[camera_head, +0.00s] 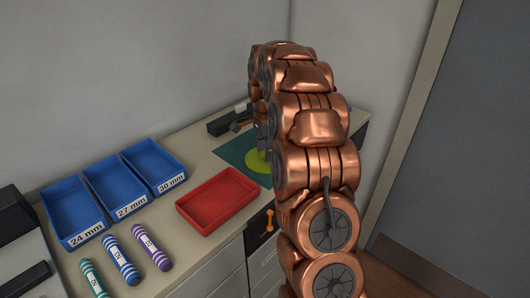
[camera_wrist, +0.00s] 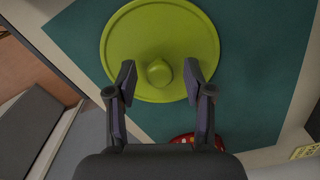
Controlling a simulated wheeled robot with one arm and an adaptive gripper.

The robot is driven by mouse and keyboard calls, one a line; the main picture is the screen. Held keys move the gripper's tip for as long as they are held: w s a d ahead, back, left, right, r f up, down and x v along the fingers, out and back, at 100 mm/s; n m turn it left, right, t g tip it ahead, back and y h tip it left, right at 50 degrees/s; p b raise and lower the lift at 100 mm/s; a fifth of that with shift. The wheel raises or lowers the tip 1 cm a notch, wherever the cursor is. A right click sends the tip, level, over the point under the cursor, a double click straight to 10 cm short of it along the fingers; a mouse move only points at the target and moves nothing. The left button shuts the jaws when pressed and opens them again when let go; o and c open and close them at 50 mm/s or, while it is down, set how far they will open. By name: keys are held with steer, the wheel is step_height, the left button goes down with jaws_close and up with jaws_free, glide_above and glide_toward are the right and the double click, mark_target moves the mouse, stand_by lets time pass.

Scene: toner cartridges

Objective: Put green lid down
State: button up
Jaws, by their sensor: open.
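The green lid (camera_wrist: 160,30) is a round yellow-green disc with a raised knob (camera_wrist: 159,73) at its middle. It lies on a dark green mat (camera_wrist: 260,70) in the wrist view. In the head view the lid (camera_head: 256,161) is partly hidden behind my arm, on the mat (camera_head: 232,148). My gripper (camera_wrist: 160,80) is open, with one finger on each side of the knob and a visible gap to it on both sides. In the head view my arm hides most of the gripper.
A red tray (camera_head: 218,200) stands in front of the mat. Blue bins (camera_head: 115,187) labelled 24, 27 and 30 mm are at the left. Three striped cartridges (camera_head: 122,260) lie before them. A dark object (camera_head: 226,122) sits behind the mat. The counter's edge is close to the mat.

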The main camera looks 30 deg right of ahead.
step_height(320, 180, up, 11)
steer(key=b, duration=0.2)
steer(key=shift+r+b, duration=0.15)
steer(key=shift+b, duration=0.2)
steer(key=shift+a, duration=0.1)
steer(key=s+a+n+g, duration=0.1)
steer(key=s+a+n, duration=1)
steer(key=s+a, duration=0.55)
steer(key=s+a+f+n, duration=0.3)
steer(key=s+f+n, duration=0.1)
steer(key=s, duration=0.6)
steer(key=s+a+f+n, duration=0.4)
steer(key=s+f+n, duration=0.1)
steer(key=s, duration=0.6)
steer(key=shift+s+a+f+g, duration=0.15)
steer(key=shift+s+f+g, duration=0.1)
steer(key=shift+g, duration=0.15)
